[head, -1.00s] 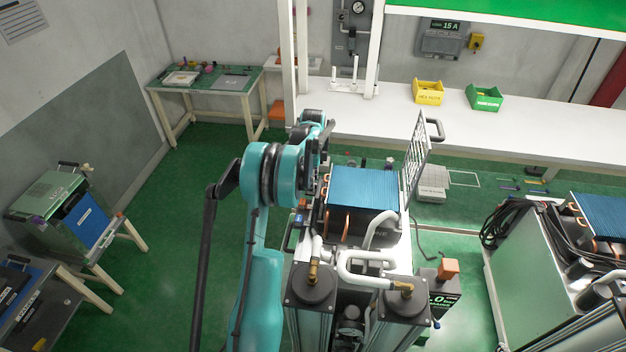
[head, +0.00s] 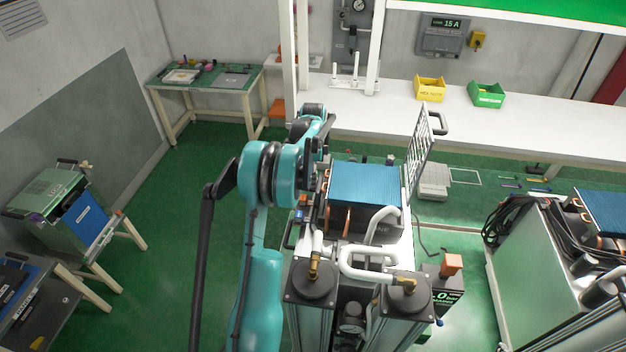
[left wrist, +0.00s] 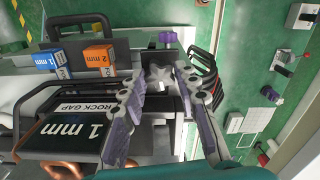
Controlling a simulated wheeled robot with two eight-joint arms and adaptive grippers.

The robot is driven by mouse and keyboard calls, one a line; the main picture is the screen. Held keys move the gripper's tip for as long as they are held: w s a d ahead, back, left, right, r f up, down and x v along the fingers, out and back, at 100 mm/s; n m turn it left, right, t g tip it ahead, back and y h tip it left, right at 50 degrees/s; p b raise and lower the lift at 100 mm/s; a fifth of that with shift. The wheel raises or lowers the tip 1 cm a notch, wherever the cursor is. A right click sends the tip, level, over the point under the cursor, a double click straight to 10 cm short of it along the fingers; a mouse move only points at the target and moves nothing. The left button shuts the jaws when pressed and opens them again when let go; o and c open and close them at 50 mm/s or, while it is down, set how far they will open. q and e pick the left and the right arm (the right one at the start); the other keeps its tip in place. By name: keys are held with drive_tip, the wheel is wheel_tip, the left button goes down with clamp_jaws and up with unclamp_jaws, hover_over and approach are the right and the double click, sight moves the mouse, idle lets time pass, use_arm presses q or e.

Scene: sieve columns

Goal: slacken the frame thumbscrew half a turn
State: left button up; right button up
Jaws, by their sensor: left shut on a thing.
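In the head view my teal left arm (head: 262,180) reaches to the left side of the unit with the blue finned block (head: 365,185). There the arm hides the thumbscrew and most of the gripper. My right gripper is in neither view.
A wire grille (head: 418,155) stands up right of the blue block. Pale pipes (head: 367,262) rise in front.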

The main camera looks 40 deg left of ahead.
use_arm(q)
drive_tip(key=n+b, duration=0.2)
drive_tip(key=shift+f+n, duration=0.2)
drive_tip(key=shift+n, duration=0.2)
drive_tip(key=n+b, duration=0.2)
drive_tip(key=n, duration=0.1)
drive_tip(key=shift+r+n, duration=0.1)
drive_tip(key=shift+n, duration=0.2)
drive_tip(key=n+b, duration=0.2)
drive_tip(key=n, duration=0.1)
drive_tip(key=shift+n, duration=0.3)
drive_tip(key=n+b, duration=0.1)
drive_tip(key=n, duration=0.3)
drive_tip(key=shift+b, duration=0.4)
drive_tip(key=n+b, duration=0.1)
drive_tip(key=n, duration=0.4)
drive_tip(key=shift+r, duration=0.1)
drive_tip(key=n+b, duration=0.1)
drive_tip(key=n, duration=0.3)
drive_tip(key=shift+n, duration=0.3)
drive_tip(key=n, duration=0.4)
drive_tip(key=shift+n+b, duration=0.35)
drive_tip(key=shift+n, duration=1.85)
